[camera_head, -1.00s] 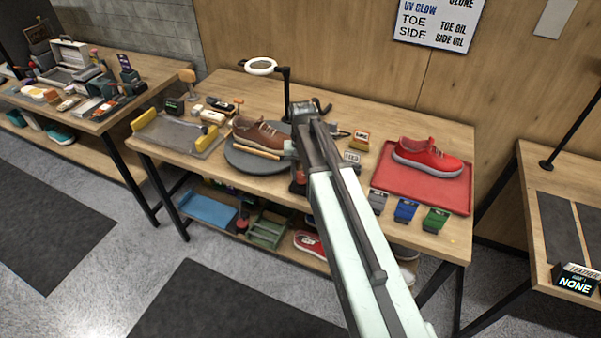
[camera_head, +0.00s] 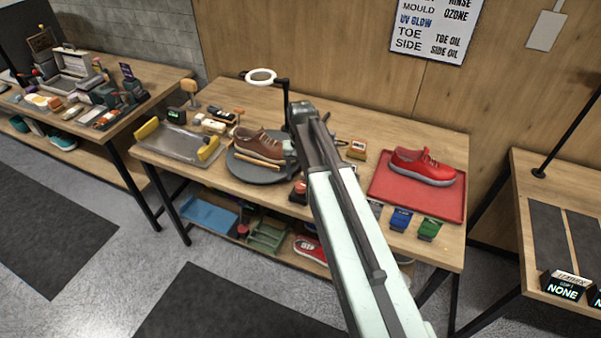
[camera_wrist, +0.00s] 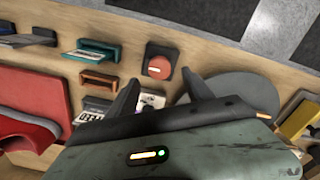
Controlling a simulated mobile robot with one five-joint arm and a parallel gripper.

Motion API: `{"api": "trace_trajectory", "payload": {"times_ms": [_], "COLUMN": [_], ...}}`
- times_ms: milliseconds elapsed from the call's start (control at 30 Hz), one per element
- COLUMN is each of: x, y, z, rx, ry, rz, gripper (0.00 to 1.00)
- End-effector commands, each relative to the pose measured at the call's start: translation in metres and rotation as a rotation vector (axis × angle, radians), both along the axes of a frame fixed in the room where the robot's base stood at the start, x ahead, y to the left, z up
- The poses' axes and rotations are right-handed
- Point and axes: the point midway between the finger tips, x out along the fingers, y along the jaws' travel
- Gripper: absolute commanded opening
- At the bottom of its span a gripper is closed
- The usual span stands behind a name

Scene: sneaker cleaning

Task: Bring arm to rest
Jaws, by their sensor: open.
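My arm reaches from the bottom of the head view over the middle of the workbench (camera_head: 345,112). My gripper hangs above the bench, just right of the round grey turntable (camera_head: 236,168), and its tips are hidden in the head view. In the wrist view my gripper (camera_wrist: 160,95) is open, with its two dark fingers apart and nothing held between them. A small white-faced block (camera_wrist: 152,101) lies below, between the fingers. A brown shoe (camera_head: 258,143) and a wooden-handled brush (camera_head: 257,158) rest on the turntable.
A red sneaker (camera_head: 422,166) sits on a red tray (camera_head: 400,200) to the right. Blue (camera_head: 401,219) and green (camera_head: 429,228) blocks stand near the front edge. A ring lamp (camera_head: 261,76) rises behind the turntable. A clear tray (camera_head: 178,143) with yellow ends lies left.

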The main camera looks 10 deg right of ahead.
Motion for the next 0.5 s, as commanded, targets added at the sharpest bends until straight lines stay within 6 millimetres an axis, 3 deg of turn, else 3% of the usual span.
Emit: {"api": "trace_trajectory", "payload": {"times_ms": [33,133,500], "x": [0.0003,0.0005,-0.0047], "y": [0.0001,0.0001,0.0003], "z": [0.0188,0.0275,0.0196], "rx": [0.0,0.0,0.0], "ry": [0.0,0.0,0.0], "rz": [0.0,0.0,0.0], "gripper": [0.59,0.59,0.59]}}
